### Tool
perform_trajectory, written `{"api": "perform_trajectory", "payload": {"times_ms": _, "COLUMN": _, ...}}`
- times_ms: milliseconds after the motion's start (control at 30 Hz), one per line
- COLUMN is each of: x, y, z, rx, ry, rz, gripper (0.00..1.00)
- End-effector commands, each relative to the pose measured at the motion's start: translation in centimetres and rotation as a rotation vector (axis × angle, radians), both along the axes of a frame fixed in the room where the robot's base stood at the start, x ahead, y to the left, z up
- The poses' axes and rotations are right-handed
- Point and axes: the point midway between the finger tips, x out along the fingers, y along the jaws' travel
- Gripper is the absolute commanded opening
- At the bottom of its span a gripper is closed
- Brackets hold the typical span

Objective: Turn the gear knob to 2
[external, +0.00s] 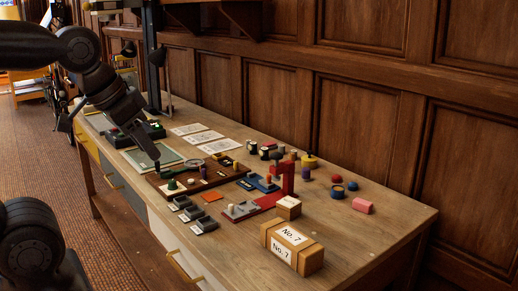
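My gripper (155,160) points down over the left end of a dark brown board (213,182), close to a green cone-shaped knob (172,184). Its dark fingers look narrow, and I cannot tell whether they are open or shut or whether they touch anything. A pale upright knob (231,209) stands on a grey plate at the left end of a red board. I cannot tell for sure which of these is the gear knob. No number marks beside either knob are readable at this size.
Small dark trays (190,214) line the front edge. A "No. 7" box (291,249) stands front right. A red block tower (287,178), a blue tray (258,184) and several small coloured pieces lie farther back. Paper sheets (197,133) lie at the back left. The right end is mostly clear.

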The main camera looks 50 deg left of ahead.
Motion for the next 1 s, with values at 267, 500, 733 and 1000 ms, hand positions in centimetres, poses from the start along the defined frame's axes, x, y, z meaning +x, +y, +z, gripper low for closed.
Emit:
{"api": "perform_trajectory", "payload": {"times_ms": 267, "x": 2.6, "y": 1.7, "z": 0.4, "rx": -0.018, "ry": 0.047, "rz": 0.104, "gripper": 0.47}}
{"api": "perform_trajectory", "payload": {"times_ms": 500, "x": 8.0, "y": 6.1, "z": 0.1, "rx": -0.062, "ry": 0.137, "rz": 0.321, "gripper": 0.47}}
{"api": "perform_trajectory", "payload": {"times_ms": 733, "x": 12.8, "y": 11.8, "z": -1.6, "rx": -0.111, "ry": 0.219, "rz": 0.532, "gripper": 0.47}}
{"api": "perform_trajectory", "payload": {"times_ms": 1000, "x": 16.9, "y": 20.0, "z": -5.7, "rx": -0.177, "ry": 0.309, "rz": 0.782, "gripper": 0.47}}
